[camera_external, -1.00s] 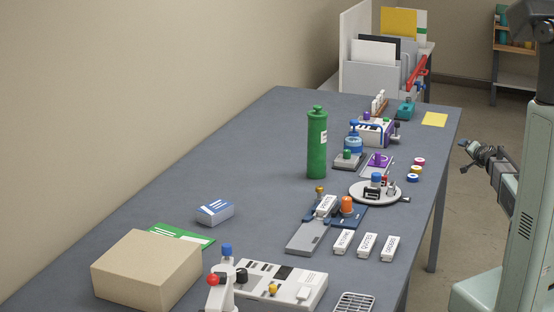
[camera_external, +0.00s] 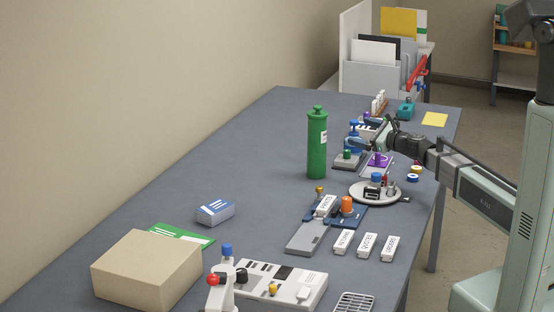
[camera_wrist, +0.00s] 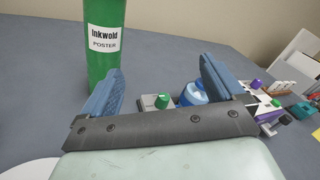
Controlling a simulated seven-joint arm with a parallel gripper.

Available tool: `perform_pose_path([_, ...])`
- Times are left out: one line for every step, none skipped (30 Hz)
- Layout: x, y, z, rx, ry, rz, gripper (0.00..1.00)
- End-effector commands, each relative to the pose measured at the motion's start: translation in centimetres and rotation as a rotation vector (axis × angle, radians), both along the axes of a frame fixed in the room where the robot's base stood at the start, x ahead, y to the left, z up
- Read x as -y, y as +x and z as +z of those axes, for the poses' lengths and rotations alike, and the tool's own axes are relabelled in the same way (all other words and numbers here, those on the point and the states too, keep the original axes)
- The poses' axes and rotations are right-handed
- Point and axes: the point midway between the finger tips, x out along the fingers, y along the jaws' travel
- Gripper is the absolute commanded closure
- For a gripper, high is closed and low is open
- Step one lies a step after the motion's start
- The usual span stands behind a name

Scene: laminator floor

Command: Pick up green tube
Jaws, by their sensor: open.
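The green tube (camera_external: 317,148) stands upright on the grey table, with a round cap and a white label. In the wrist view the green tube (camera_wrist: 90,35) shows at the upper left, its label reading "Inkwold POSTER"; its top is cut off. My gripper (camera_external: 372,132) is over the table, to the right of the tube and apart from it. The left finger overlaps the tube's lower part in the picture.
A device with a green knob (camera_external: 349,160) and a blue-topped item stand close below my gripper. A round tray (camera_external: 365,201) with small items is in front. A tan box (camera_external: 147,268) sits at the near left. The table left of the tube is clear.

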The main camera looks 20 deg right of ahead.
Motion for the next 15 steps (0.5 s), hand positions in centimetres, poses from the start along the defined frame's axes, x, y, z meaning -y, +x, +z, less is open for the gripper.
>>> perform_pose_path([-1.7,-0.8,0.0,-0.032,0.075,0.034,0.05])
perform_pose_path([-2.5,-1.1,0.0,-0.054,0.122,0.052,0.05])
perform_pose_path([-3.5,-1.5,0.0,-0.081,0.178,0.072,0.05])
perform_pose_path([-4.2,-1.8,0.0,-0.1,0.215,0.088,0.05])
perform_pose_path([-4.8,-2.0,0.1,-0.119,0.249,0.102,0.05])
perform_pose_path([-5.6,-2.4,0.1,-0.14,0.29,0.118,0.05])
perform_pose_path([-6.0,-2.6,0.1,-0.156,0.316,0.129,0.05])
perform_pose_path([-6.4,-2.7,0.1,-0.168,0.338,0.137,0.05])
perform_pose_path([-6.8,-2.9,0.1,-0.183,0.364,0.146,0.05])
perform_pose_path([-7.0,-3.0,0.1,-0.191,0.379,0.152,0.05])
perform_pose_path([-7.3,-3.1,0.1,-0.198,0.39,0.157,0.05])
perform_pose_path([-7.5,-3.1,0.1,-0.205,0.402,0.161,0.05])
perform_pose_path([-7.6,-3.1,0.1,-0.209,0.407,0.164,0.05])
perform_pose_path([-7.7,-3.0,0.1,-0.211,0.411,0.165,0.05])
perform_pose_path([-7.9,-2.8,0.1,-0.212,0.414,0.166,0.05])
